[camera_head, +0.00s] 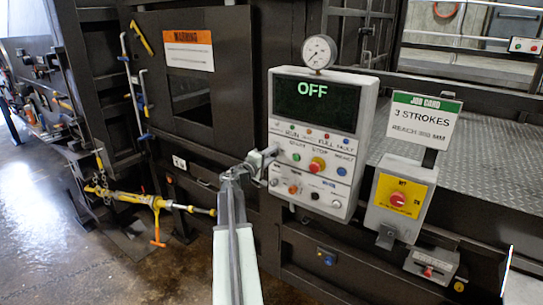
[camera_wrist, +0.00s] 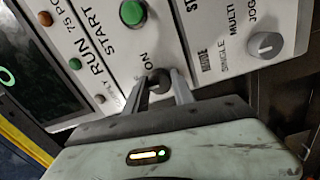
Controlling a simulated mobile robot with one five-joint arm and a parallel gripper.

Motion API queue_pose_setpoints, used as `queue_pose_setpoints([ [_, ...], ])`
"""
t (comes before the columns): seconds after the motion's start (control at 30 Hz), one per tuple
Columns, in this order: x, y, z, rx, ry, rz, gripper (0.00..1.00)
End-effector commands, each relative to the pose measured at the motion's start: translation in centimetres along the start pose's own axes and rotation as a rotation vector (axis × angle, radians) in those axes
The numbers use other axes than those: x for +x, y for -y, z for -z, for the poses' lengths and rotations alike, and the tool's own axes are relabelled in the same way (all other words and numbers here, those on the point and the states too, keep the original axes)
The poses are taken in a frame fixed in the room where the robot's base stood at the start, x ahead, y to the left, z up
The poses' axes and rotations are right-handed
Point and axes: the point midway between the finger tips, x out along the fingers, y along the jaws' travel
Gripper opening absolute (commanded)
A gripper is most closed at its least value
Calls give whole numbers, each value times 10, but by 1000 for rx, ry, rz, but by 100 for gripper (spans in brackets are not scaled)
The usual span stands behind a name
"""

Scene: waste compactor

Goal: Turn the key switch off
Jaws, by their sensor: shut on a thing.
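The key switch (camera_wrist: 158,78) is a small dark knob on the light grey control panel (camera_head: 345,120), beside the letters "ON" in the wrist view. My gripper (camera_wrist: 160,88) is shut on it, with one grey finger on each side. In the head view my gripper (camera_head: 262,162) reaches the lower left edge of the panel and hides the key switch there. The panel's dark display (camera_head: 314,102) reads "OFF" in green letters. The exact angle of the key is hard to tell.
Close to the key switch are a green start button (camera_wrist: 132,12) and a grey mode knob (camera_wrist: 264,45). A red stop button (camera_head: 317,165) is on the panel.

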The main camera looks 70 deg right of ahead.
Motion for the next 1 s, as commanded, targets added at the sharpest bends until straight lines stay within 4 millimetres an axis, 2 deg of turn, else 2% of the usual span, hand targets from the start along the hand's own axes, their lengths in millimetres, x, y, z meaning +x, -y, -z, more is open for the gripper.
queue_pose_setpoints([
  [0.3, 0, 0, 0, -2, 0, 0, 0],
  [0.33, 0, 0, 0, -2, 0, 0, 36],
  [0.4, 0, 0, 0, -2, -1, 0, 52],
  [0.77, -3, 0, 0, -1, -1, 0, 52],
  [0.87, -13, 0, 0, -1, -2, 0, 52],
  [1.0, -38, 0, -1, -1, -3, 0, 52],
])
